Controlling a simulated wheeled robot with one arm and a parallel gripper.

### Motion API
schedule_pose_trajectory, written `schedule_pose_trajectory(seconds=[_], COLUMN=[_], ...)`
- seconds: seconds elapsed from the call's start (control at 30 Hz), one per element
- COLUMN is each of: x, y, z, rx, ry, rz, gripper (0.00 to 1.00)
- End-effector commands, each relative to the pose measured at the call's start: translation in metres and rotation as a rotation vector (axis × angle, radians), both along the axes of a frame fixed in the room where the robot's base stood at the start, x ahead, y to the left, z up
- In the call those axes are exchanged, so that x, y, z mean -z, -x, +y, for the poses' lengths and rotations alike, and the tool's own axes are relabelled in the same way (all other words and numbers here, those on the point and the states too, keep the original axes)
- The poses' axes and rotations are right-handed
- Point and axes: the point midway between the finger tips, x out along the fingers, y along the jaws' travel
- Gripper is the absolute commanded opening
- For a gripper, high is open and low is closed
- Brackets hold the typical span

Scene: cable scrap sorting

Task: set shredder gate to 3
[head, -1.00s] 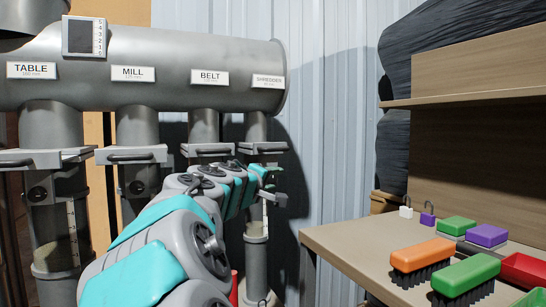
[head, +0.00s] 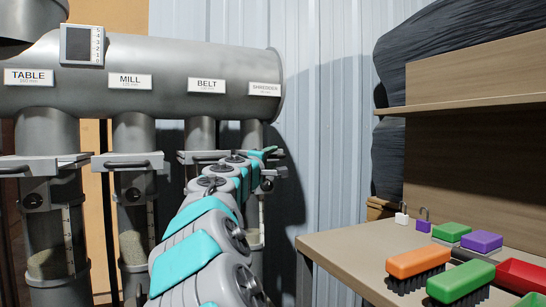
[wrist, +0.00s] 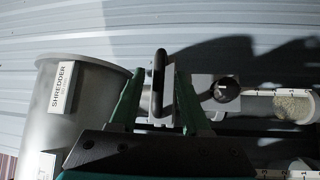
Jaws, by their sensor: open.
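The shredder pipe (head: 252,134) is the rightmost drop under the big duct, below the SHREDDER label (head: 264,89). In the head view my gripper (head: 266,156) is at its gate, which my arm mostly hides. In the wrist view the label (wrist: 62,86) is at left and the pale gate plate (wrist: 204,92) is near the middle. The gate's black handle (wrist: 158,82) lies between the two green fingers of my gripper (wrist: 160,76). The fingers are apart, with gaps on both sides of the handle. The gate's setting is not readable.
The belt gate (head: 196,156), mill gate (head: 134,161) and table gate (head: 40,164) stand in a row to the left. A black round knob (wrist: 227,90) sits beside the shredder gate plate.

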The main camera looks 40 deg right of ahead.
Motion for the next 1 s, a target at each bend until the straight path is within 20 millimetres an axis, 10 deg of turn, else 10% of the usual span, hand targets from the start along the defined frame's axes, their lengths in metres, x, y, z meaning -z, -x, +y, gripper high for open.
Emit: schedule_pose_trajectory(seconds=[0.43,0.87,1.0], x=[-0.0033,-0.0031,-0.0030], y=[-0.0067,-0.0067,-0.0067], z=[-0.0122,-0.0120,-0.0120], rx=[0.000,-0.001,-0.001], ry=[0.001,0.000,0.000], rz=[-0.003,-0.002,-0.002], gripper=[0.47,0.00,0.00])
